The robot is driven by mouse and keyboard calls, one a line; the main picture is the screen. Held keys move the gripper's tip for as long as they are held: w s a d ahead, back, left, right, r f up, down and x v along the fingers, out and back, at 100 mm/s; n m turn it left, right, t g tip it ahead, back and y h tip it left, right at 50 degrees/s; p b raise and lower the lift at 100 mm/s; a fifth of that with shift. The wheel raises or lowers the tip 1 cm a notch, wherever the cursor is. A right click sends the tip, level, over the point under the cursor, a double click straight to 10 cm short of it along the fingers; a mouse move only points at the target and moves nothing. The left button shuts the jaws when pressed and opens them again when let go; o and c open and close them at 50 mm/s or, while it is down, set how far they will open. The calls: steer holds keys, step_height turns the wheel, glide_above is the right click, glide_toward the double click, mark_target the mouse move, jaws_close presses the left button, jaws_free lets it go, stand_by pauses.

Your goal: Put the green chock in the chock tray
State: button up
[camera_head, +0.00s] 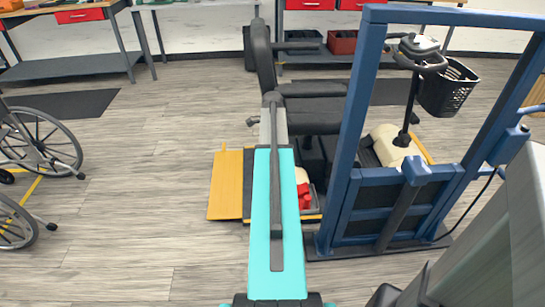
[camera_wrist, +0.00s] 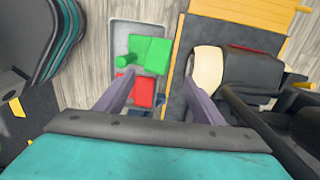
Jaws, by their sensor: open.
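A yellow-edged dark platform (camera_wrist: 180,65) borders the tray on the right, with a scooter (camera_wrist: 250,75) on it. In the head view a blue frame (camera_head: 350,130) stands right of my arm. A wheelchair (camera_head: 35,150) is at left. Open floor (camera_head: 150,200) lies between.

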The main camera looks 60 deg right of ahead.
stand_by(0.4)
steer(key=w+a+f+n+g, duration=0.1)
steer(key=w+a+f+n, duration=0.1)
steer(key=a+f+n, duration=0.65)
steer(key=w+a+f+n+y, duration=0.1)
steer(key=w+a+f, duration=0.35)
steer(key=a, duration=0.95)
steer(key=w+a+f+n+g, duration=0.1)
steer(key=a+f+n, duration=0.4)
steer(key=a+f, duration=0.55)
steer(key=s+a+f+n+g, duration=0.1)
steer(key=s+a+f+n, duration=0.2)
steer(key=s+a, duration=0.3)
steer(key=s+a+f+n+g, duration=0.1)
steer(key=s+a+f+n, duration=0.3)
steer(key=a, duration=0.6)
steer(key=s+a+f+n+h, duration=0.1)
steer(key=s+a+f+n, duration=0.2)
steer(key=s+a+n, duration=0.4)
steer(key=shift+s+a+f+g, duration=0.15)
steer(key=shift+s+a+g, duration=0.3)
steer(key=shift+a, duration=0.65)
steer(key=shift+n, duration=0.25)
step_height(320, 180, up, 8)
steer(key=s+p, duration=0.1)
steer(key=p, duration=0.7)
steer(key=shift+a+r, duration=0.2)
steer(key=shift+r, duration=0.05)
steer(key=shift+g, duration=0.25)
